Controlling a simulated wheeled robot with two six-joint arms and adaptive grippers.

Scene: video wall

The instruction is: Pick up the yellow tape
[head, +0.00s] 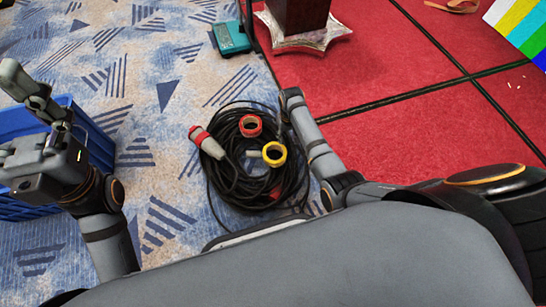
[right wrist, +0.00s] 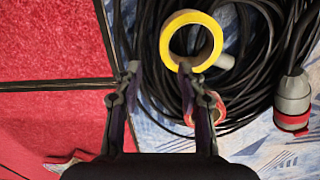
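The yellow tape (head: 274,154) is a ring lying on a coil of black cable on the floor. In the right wrist view the yellow tape (right wrist: 165,42) is just beyond my right gripper (right wrist: 159,68). That gripper is open and empty, its two fingers spread apart. Its right fingertip overlaps the tape's lower rim in the picture; I cannot tell whether they touch. In the head view my right arm reaches to the right side of the coil, and its fingers are hard to make out.
A red tape ring (head: 250,126) lies on the black cable coil (head: 228,180), close to the yellow one. A red and grey plug (head: 207,142) lies at the coil's left. A blue crate (head: 98,140) is behind my left arm. A teal box (head: 231,38) stands farther back.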

